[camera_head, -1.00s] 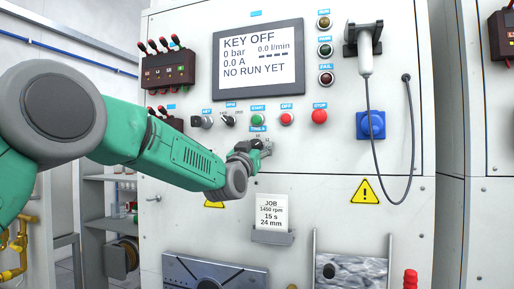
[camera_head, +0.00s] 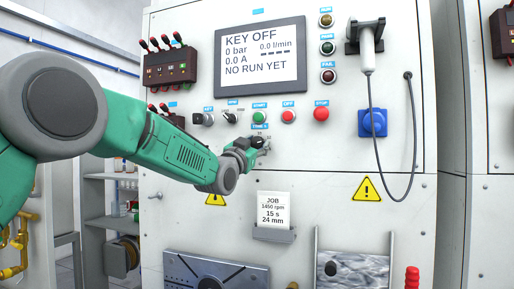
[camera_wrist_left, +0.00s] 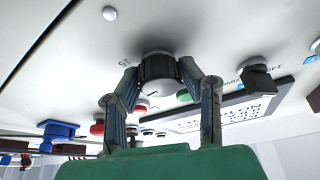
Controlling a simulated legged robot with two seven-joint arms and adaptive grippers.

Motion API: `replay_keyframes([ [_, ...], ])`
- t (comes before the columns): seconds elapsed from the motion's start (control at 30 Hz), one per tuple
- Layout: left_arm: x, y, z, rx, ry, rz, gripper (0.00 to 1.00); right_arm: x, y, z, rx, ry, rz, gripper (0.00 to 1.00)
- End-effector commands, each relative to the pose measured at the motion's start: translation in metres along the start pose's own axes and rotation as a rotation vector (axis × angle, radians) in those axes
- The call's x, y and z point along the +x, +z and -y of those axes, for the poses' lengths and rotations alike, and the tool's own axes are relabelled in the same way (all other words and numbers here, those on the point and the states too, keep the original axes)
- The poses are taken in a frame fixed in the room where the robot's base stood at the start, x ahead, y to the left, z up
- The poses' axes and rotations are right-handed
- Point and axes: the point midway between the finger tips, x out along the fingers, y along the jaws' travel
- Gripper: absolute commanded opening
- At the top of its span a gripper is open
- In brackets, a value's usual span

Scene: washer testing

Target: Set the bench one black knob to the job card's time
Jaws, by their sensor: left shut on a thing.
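The black knob (camera_wrist_left: 158,69) sits on the white bench panel, between the two fingers of my left gripper (camera_wrist_left: 160,75) in the left wrist view. A pale face with a short dark mark shows on its front. In the head view my left gripper (camera_head: 257,144) is at the panel below the green start button, under the "TIME S" label (camera_head: 260,126), and hides much of the dial. My left gripper is shut on the knob. The job card (camera_head: 273,212) reads "JOB 1450 rpm 15 s 24 mm". My right gripper is not in view.
The screen (camera_head: 261,60) reads "KEY OFF" and "NO RUN YET". Close above the gripper are the key switch (camera_head: 207,119), another black knob (camera_head: 230,117), and the green (camera_head: 260,117), red off (camera_head: 289,117) and stop (camera_head: 321,114) buttons. A handheld probe with a cable (camera_head: 367,60) hangs at right.

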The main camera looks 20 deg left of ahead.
Motion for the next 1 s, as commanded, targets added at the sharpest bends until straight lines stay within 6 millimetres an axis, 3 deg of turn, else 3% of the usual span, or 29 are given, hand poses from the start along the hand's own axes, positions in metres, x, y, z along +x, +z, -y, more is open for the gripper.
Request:
replay_keyframes([
  [0.6,-0.001,0.006,-0.001,0.515,0.22,0.013,0.05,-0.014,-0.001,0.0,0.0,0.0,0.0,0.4],
  [1.0,-0.001,0.007,-0.002,0.695,0.298,0.013,0.05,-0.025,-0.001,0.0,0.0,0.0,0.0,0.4],
])
